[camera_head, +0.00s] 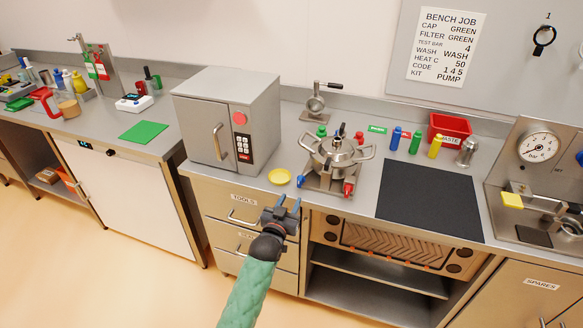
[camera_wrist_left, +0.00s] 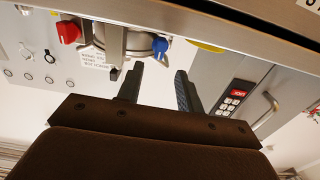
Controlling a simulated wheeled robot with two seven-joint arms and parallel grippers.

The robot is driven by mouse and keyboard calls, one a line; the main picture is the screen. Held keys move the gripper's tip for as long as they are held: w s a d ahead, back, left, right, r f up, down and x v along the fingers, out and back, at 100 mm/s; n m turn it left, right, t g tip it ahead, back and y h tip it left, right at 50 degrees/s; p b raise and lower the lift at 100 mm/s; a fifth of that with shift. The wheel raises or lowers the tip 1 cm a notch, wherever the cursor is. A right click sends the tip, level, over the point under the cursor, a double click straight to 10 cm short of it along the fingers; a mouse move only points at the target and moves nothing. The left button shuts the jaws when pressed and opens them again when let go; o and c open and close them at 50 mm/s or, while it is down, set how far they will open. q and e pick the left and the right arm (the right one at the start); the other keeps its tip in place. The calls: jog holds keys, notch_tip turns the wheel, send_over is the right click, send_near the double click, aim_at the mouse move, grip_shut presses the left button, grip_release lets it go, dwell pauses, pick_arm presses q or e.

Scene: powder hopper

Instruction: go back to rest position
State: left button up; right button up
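My left gripper (camera_head: 288,204) is in front of the bench's front edge, over the drawers, with its two fingers apart. In the left wrist view, which is upside down, the fingers (camera_wrist_left: 158,82) stand apart with nothing between them. The steel hopper (camera_head: 336,152), on its stand with a blue knob (camera_head: 300,181) and a red knob (camera_head: 348,189), is on the bench behind and to the right of the gripper. The blue knob (camera_wrist_left: 160,46) and red knob (camera_wrist_left: 69,32) also show in the left wrist view. My right gripper is not in view.
A grey oven-like box (camera_head: 228,118) stands left of the hopper, with a yellow dish (camera_head: 279,176) near the bench edge. A black mat (camera_head: 430,199) lies to the right, and a gauge panel (camera_head: 538,147) stands beyond it. The floor (camera_head: 150,285) at left front is clear.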

pick_arm(q)
notch_tip(320, 180, down, 15)
jog(key=s+a+g+y, duration=0.2)
jog(key=a+g, duration=0.1)
jog(key=g, duration=0.3)
jog(key=s+a+f+n+g+y, duration=0.1)
jog(key=s+a+f+g, duration=0.15)
jog(key=s+f, duration=0.4)
jog(key=s+a+f+g+y, duration=0.1)
jog(key=s+a+f+g, duration=0.2)
jog(key=f, duration=0.7)
jog(key=s+a+f+g, duration=0.1)
jog(key=s+f, duration=0.5)
jog(key=s, duration=0.6)
jog(key=s+a+f+g, duration=0.2)
jog(key=s+a+f, duration=0.2)
jog(key=s+f, duration=0.3)
jog(key=s+a+f+g+y, duration=0.1)
jog(key=s+f, duration=0.6)
jog(key=s, duration=0.9)
jog(key=shift+s+a+n, duration=0.3)
jog(key=shift+s+a, duration=0.05)
jog(key=shift+a, duration=0.35)
jog(key=shift+f, duration=0.1)
